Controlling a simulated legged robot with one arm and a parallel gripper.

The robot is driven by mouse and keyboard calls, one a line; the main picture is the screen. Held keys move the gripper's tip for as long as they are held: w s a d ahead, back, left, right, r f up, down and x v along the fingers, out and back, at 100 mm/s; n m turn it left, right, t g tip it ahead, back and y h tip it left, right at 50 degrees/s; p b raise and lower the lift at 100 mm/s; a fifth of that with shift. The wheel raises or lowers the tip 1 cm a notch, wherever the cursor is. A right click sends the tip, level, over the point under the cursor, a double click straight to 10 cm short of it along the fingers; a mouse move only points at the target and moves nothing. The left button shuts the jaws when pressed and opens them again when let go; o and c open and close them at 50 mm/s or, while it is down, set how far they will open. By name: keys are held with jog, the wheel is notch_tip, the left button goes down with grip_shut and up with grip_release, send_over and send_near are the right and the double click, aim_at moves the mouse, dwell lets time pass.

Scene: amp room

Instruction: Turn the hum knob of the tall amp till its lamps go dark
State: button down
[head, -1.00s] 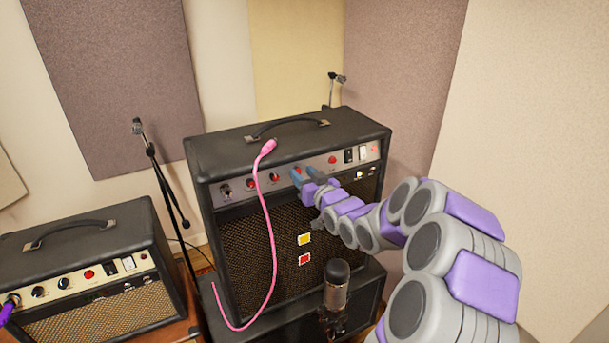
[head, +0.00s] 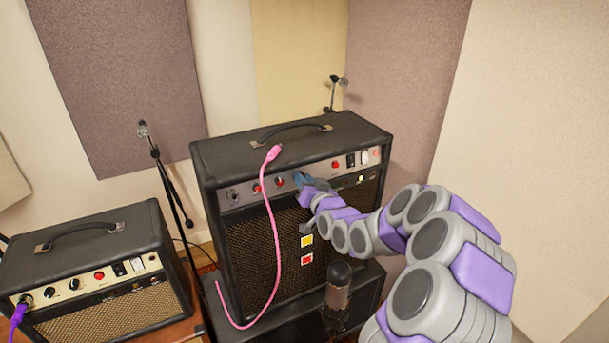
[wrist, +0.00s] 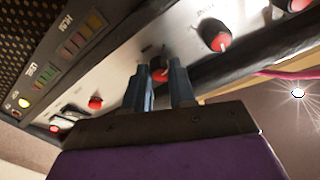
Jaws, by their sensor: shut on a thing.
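The tall amp (head: 290,149) stands at the back, with a grey control panel near its top. My gripper (wrist: 160,76) is shut on a red-capped knob (wrist: 159,68) on that panel, one finger on each side. In the head view my gripper (head: 300,180) covers this knob.
A pink cable (head: 272,225) hangs down the amp's front. A microphone (head: 338,285) stands before it, below my arm. A smaller amp (head: 95,262) is at left.

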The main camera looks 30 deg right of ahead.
jog(key=shift+d+r, duration=0.1)
jog(key=c, duration=0.9)
grip_release()
jog(key=shift+c, duration=0.2)
